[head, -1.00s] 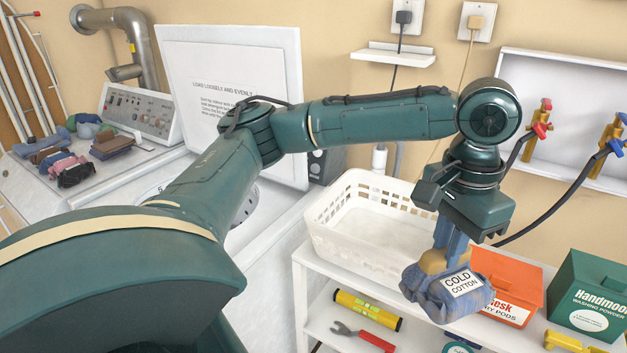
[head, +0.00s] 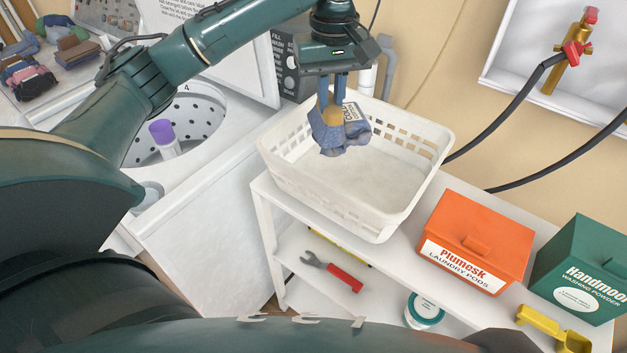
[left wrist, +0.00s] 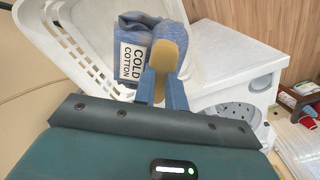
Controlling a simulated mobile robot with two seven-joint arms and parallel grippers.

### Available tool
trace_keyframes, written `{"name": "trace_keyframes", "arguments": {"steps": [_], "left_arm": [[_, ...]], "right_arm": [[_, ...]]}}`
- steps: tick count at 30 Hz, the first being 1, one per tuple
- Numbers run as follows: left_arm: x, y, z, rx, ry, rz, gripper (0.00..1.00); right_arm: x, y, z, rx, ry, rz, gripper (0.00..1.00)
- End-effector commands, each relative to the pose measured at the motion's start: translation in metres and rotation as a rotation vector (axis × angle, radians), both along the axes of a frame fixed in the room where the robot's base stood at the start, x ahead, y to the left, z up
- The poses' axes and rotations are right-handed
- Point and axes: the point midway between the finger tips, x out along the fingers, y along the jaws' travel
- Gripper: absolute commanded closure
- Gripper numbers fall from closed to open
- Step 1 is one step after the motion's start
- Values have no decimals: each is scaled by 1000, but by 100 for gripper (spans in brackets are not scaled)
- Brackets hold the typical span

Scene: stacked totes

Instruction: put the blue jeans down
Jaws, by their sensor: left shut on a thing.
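The blue jeans (head: 339,132) are a small folded bundle with a white "COLD COTTON" label. My left gripper (head: 334,98) is shut on them and holds them over the white laundry basket (head: 412,130). In the left wrist view the jeans (left wrist: 150,44) are between the fingers (left wrist: 163,84), with the basket wall (left wrist: 72,45) beside and behind them. The basket's visible floor is bare. I cannot tell how far the jeans are above the basket floor. My right gripper is not in view.
The basket stands on a white shelf unit (head: 262,215). To its right are an orange laundry pods box (head: 475,245), a green washing powder box (head: 585,270) and a yellow scoop (head: 548,330). The open washer drum (head: 190,120) is at left. A wrench (head: 333,272) lies on the lower shelf.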

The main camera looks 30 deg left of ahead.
Motion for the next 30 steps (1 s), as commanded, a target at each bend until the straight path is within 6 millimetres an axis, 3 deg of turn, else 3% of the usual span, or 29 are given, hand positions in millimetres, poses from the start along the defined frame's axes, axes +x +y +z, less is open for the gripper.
{"name": "trace_keyframes", "arguments": {"steps": [3,9,18,30], "left_arm": [[10,23,-20,-2,2,315,100],[15,47,-38,0,-2,629,100],[15,51,-88,0,-1,688,100],[15,51,-124,2,-2,686,100]], "right_arm": [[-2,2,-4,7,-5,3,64],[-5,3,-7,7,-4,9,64],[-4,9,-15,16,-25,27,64],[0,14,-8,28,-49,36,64]]}}
